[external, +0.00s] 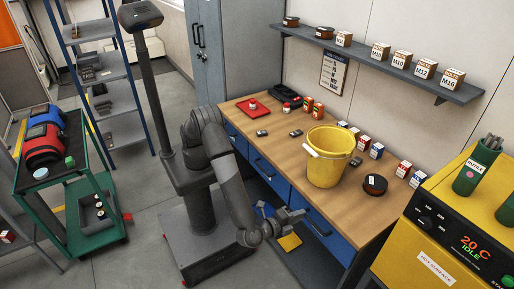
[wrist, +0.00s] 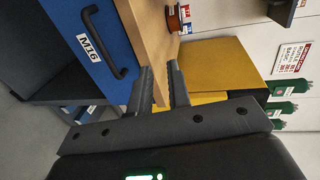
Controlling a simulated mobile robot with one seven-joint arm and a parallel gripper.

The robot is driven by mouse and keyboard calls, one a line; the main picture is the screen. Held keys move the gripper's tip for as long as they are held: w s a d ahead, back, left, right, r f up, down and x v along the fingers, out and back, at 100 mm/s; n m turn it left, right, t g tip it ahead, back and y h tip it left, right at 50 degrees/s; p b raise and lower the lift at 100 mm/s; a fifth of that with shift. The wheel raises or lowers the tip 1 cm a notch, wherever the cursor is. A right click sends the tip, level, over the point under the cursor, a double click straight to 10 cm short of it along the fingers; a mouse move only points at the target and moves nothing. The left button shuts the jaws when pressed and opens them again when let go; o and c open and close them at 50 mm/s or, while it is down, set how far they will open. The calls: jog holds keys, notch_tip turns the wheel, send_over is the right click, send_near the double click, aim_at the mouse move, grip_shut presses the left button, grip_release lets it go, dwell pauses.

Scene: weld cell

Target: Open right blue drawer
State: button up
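The right blue drawer (external: 328,236) is under the workbench's front edge in the external view and looks shut. In the wrist view the blue drawer front (wrist: 75,22) fills the upper left, with a white M16 label and a black bar handle (wrist: 122,72). My gripper (external: 302,214) is in front of the drawers, close to the right drawer's handle in the external view. In the wrist view my gripper (wrist: 162,72) has its two fingers apart with nothing held between them. The handle is up and left of the fingers, not between them.
The wooden workbench (external: 288,146) carries a yellow bucket (external: 328,160), small boxes and a dark round tin (external: 375,185). A yellow machine (external: 440,225) stands to the right. A green cart (external: 75,190) is at the left. Grey floor lies open around my base.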

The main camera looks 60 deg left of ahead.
send_near(314, 224)
jog(key=x, duration=1)
jog(key=shift+w+d+f, duration=0.1)
jog(key=shift+f, duration=0.25)
jog(key=shift+c, duration=0.4)
grip_shut()
